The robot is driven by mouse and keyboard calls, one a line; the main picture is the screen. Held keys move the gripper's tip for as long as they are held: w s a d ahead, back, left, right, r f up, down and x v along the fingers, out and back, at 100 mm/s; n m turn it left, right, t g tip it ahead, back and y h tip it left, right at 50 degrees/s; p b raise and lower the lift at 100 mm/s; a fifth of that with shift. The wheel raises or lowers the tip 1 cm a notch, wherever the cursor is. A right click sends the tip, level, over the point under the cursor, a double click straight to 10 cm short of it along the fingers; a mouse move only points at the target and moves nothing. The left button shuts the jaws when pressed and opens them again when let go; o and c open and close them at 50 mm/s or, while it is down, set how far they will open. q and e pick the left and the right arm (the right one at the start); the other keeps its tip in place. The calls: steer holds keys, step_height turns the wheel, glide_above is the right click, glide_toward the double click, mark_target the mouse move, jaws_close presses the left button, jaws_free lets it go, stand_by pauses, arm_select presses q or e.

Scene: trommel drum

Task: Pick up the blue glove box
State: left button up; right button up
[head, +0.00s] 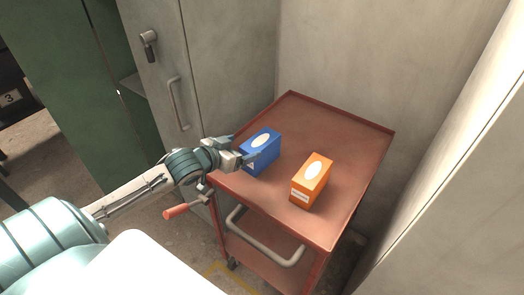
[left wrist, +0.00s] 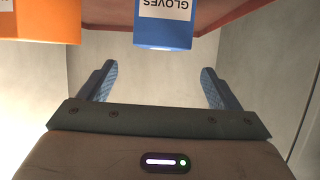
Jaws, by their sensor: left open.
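The blue glove box (head: 263,152) stands upright on the red cart top, near its left edge, with a white oval on its top. In the left wrist view the blue box (left wrist: 163,28) shows upside down at the top centre, its white label reading GLOVES. My left gripper (head: 245,150) is at the box's left end in the head view. Its two blue fingers (left wrist: 159,80) are spread apart, and the box lines up with the gap between them. My right gripper is not in view.
An orange box (head: 311,182) stands on the cart (head: 345,140) to the right of the blue one, with a gap between. Grey cabinet doors (head: 165,60) and walls close in behind and at the right. The cart's back half is clear.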

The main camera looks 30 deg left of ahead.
mark_target(258, 141)
arm_select(q)
steer(key=shift+p+x, duration=0.8)
steer(key=shift+x, duration=3.45)
steer(key=shift+s+f, duration=0.15)
steer(key=shift+c, duration=0.3)
steer(key=c, duration=1.5)
steer(key=shift+c, duration=0.4)
